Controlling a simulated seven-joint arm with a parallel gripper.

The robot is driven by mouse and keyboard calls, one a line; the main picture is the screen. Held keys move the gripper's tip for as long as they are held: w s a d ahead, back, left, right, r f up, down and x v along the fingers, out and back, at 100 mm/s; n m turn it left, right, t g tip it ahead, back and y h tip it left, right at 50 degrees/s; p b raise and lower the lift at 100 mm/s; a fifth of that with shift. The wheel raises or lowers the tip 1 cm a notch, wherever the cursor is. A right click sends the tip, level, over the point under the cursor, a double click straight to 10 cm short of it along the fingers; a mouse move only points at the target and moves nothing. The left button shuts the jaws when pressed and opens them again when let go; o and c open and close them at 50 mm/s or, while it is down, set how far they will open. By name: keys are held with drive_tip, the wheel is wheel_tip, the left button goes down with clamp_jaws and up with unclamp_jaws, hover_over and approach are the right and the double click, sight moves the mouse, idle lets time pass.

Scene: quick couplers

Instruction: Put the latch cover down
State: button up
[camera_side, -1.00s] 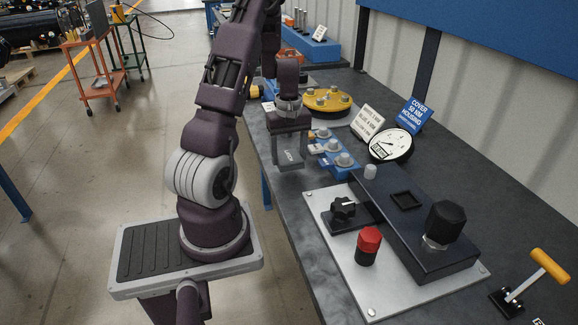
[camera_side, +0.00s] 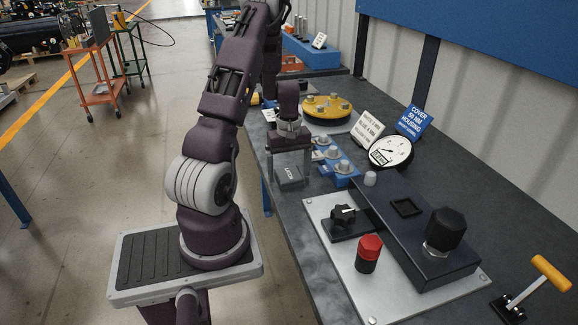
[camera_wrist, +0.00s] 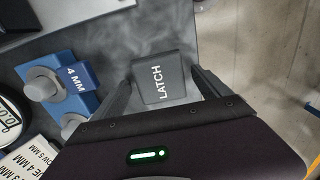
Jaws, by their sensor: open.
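The latch cover (camera_wrist: 160,80) is a dark grey block with "LATCH" printed on top. In the wrist view it lies flat on the dark bench, between my gripper's fingers. In the side view the latch cover (camera_side: 290,177) shows on the bench near its front edge. My gripper (camera_wrist: 163,88) is open around it, with a gap visible between the cover and each finger. In the side view my gripper (camera_side: 290,172) points straight down over the cover, its fingers low beside it.
A blue block with grey couplers (camera_side: 342,166), labelled 4 MM (camera_wrist: 77,77), stands close beside the gripper. A round gauge (camera_side: 391,150) and sign cards are behind it. A plate with a black housing (camera_side: 425,235), red knob and dial lies nearer. The bench edge is close.

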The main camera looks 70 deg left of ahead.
sight(289, 174)
wheel_tip(289, 174, up, 11)
drive_tip(key=w+d+r+m+t, duration=0.2)
drive_tip(key=w+d+r+m, duration=0.2)
drive_tip(key=d+r, duration=0.5)
drive_tip(key=s+d+r+m+t, duration=0.1)
drive_tip(key=s+d+r+m, duration=0.2)
drive_tip(key=d, duration=0.9)
drive_tip(key=s+d+r+m+t, duration=0.2)
drive_tip(key=s+d+r+m, duration=0.1)
drive_tip(key=s+d+m, duration=0.6)
drive_tip(key=d+m, duration=0.2)
drive_tip(key=shift+d+t, duration=0.3)
drive_tip(key=shift+d, duration=0.05)
